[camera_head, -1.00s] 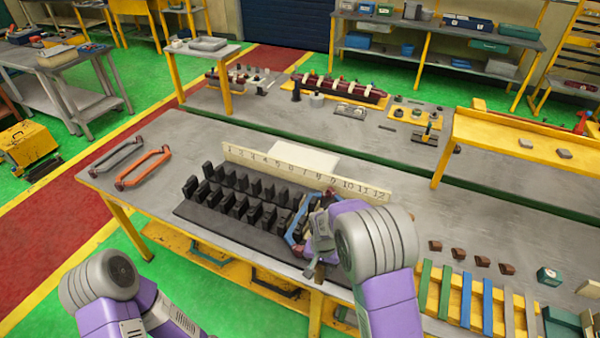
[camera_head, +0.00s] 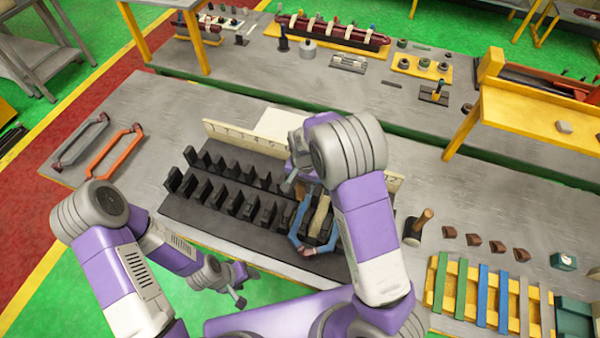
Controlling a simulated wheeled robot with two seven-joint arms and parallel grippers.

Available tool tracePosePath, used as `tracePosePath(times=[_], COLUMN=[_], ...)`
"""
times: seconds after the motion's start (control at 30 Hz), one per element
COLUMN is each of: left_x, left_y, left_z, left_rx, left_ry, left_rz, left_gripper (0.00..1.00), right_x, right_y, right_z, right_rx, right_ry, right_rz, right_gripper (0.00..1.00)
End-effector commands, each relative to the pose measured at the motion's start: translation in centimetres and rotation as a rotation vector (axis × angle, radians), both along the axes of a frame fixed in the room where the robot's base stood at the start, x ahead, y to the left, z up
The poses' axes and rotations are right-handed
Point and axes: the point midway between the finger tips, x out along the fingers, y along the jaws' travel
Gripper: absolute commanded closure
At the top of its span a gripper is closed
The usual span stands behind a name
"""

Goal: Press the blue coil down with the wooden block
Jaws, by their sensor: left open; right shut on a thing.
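The blue coil (camera_head: 295,235) lies at the right end of the black slotted stator block (camera_head: 182,209), with its reddish-brown end toward me. Its far part is hidden by my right arm. The pale wooden block (camera_head: 320,214) is tilted over the slots beside the coil's blue sides. My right gripper (camera_head: 303,181) is shut over the far end of this area, apparently on the wooden block; the grip is partly hidden by my wrist. I cannot tell whether the block touches the coil. My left gripper (camera_head: 236,284) is open and empty, in front of the table's near edge.
A numbered pale strip (camera_head: 225,133) stands behind the slots. Grey (camera_head: 80,140) and orange (camera_head: 115,152) coils lie at the left. Several brown blocks (camera_head: 474,239) and a rack of coloured strips (camera_head: 462,290) are further right.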

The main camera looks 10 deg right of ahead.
Motion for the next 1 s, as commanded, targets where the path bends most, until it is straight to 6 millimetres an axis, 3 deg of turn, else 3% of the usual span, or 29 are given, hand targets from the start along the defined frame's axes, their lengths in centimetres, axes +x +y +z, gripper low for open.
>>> tracePosePath(times=[1.0], left_x=[0.0], left_y=[0.0], left_z=[-5.8], left_rx=[0.000], left_ry=[0.000], left_rz=[0.000], left_gripper=[0.44], right_x=[0.0], right_y=[0.0], right_z=[-7.5], right_rx=[0.000], right_ry=[0.000], right_rz=[0.000], right_gripper=[1.00])
